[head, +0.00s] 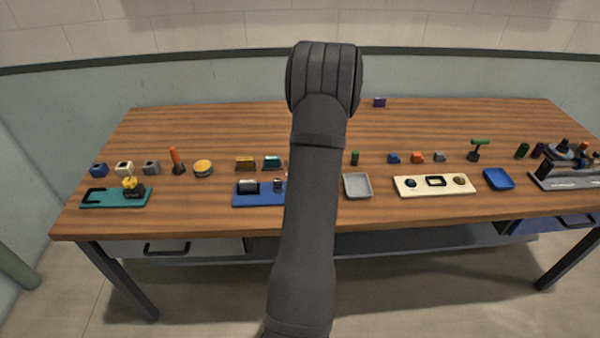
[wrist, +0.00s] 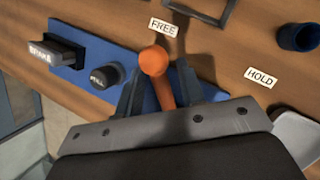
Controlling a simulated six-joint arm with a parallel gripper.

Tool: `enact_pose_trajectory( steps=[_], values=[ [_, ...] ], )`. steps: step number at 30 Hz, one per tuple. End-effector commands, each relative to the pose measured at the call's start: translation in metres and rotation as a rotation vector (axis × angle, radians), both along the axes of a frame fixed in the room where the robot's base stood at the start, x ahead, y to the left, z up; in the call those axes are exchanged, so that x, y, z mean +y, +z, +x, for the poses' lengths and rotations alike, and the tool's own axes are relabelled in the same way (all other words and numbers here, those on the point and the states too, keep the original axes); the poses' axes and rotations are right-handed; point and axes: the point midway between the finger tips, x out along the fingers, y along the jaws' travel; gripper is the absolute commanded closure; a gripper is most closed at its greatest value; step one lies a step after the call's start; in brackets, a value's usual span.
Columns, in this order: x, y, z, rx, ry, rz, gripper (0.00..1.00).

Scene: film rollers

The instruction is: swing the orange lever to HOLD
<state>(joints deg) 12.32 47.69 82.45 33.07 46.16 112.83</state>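The orange lever (wrist: 165,90) shows in the wrist view, its round knob close beside the FREE label (wrist: 164,27). The HOLD label (wrist: 261,77) lies to the right of it. The lever rises at a blue base plate (wrist: 75,75), which also shows in the head view (head: 245,201). My gripper (wrist: 160,84) has one finger on each side of the lever's shaft, with gaps visible between fingers and shaft, so it looks open. In the head view my arm hides the gripper and the lever.
On the blue plate are a block marked BRAKE (wrist: 58,53) and a dark PULL knob (wrist: 105,74). A dark blue cup (wrist: 297,38) stands at the far right of the wrist view. A pale grey tray (head: 357,186) lies right of my arm.

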Motion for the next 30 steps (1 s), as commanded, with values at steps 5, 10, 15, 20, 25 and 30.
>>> enact_pose_trajectory(
  steps=[5, 10, 15, 20, 25, 30],
  values=[
    [0.0024, -0.0058, 0.0013, 0.0, 0.0, 0.001, 0.65],
    [0.0023, -0.0056, 0.0014, 0.0, 0.0, 0.0, 0.65],
    [0.0021, -0.0054, 0.0013, 0.0, 0.0, 0.0, 0.92],
    [0.0021, -0.0053, 0.0013, 0.0, 0.0, 0.0, 1.0],
    [0.0015, -0.0052, 0.0016, 0.0, -0.007, -0.001, 1.0],
    [-0.0011, -0.0049, 0.0031, -0.002, -0.051, -0.001, 1.0]
  ],
)
